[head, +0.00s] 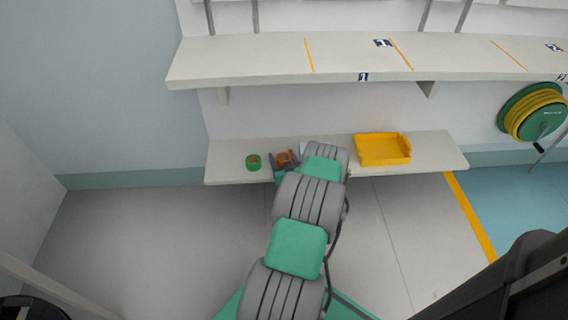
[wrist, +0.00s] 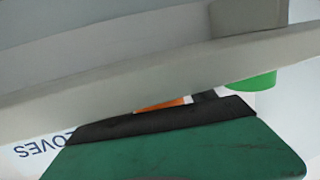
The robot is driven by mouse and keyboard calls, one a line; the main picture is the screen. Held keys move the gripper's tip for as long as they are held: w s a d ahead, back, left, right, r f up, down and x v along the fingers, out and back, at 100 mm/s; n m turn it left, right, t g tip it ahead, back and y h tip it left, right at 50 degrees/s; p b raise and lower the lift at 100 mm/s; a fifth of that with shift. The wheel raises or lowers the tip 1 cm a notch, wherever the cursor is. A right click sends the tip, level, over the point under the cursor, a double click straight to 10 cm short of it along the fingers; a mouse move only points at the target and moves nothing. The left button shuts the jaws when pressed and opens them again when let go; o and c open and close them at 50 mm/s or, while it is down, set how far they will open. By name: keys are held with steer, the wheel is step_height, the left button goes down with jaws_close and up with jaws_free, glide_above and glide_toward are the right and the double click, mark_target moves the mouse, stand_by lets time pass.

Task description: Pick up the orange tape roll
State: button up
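The orange tape roll (head: 283,158) is on the lower shelf, left of its middle in the head view. My gripper (head: 283,160) is at the roll, with its dark fingers apart on the roll's left and right. I cannot tell whether the fingers touch it. In the wrist view only a thin orange strip (wrist: 160,105) shows above the black edge of my gripper; the rest is hidden behind a broad grey band.
A green tape roll (head: 253,162) stands close by on the left of my gripper. A yellow tray (head: 382,149) is farther right on the lower shelf (head: 435,152). The upper shelf (head: 260,62) overhangs behind. A label with letters (wrist: 42,145) shows in the wrist view.

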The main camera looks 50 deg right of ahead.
steer(key=c, duration=1.1)
